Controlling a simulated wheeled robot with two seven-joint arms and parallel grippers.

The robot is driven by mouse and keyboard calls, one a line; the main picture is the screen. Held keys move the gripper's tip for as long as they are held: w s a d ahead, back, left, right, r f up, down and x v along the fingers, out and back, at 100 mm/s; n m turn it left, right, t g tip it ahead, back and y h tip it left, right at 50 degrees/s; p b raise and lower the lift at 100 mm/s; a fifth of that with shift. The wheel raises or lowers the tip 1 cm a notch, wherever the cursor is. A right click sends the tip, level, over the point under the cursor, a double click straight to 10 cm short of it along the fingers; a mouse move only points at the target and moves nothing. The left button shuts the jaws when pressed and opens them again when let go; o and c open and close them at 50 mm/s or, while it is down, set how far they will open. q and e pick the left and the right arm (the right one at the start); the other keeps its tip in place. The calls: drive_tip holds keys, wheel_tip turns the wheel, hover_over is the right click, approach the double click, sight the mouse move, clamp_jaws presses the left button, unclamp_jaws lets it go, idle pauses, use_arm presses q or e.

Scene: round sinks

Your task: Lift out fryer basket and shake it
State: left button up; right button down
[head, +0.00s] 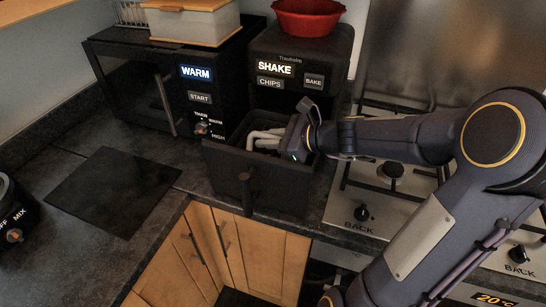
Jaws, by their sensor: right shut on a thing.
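The black air fryer (303,52) shows SHAKE on its panel. Its dark fryer basket (228,168) stands out from the front, upright, above the counter's front edge, with its handle (246,192) facing me. My right gripper (264,139) reaches in from the right, its pale fingers low over the basket's open top, by the far right side. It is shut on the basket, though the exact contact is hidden. What lies inside the basket cannot be made out. My left gripper is not in view.
A black oven (178,98) marked WARM stands left of the fryer, with a lidded box (192,22) on top. A red bowl (307,17) sits on the fryer. A gas hob (390,205) is at right. A dark board (115,188) lies on the left counter.

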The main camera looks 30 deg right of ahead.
drive_tip(key=shift+s+a+r, duration=0.1)
drive_tip(key=shift+s+a, duration=0.05)
idle(0.4)
drive_tip(key=shift+s+a+r, duration=0.25)
drive_tip(key=shift+s+a, duration=0.1)
drive_tip(key=shift+a, duration=0.1)
drive_tip(key=shift+s+a, duration=0.1)
wheel_tip(320, 180, up, 17)
drive_tip(key=p, duration=1.3)
drive_tip(key=shift+f, duration=0.15)
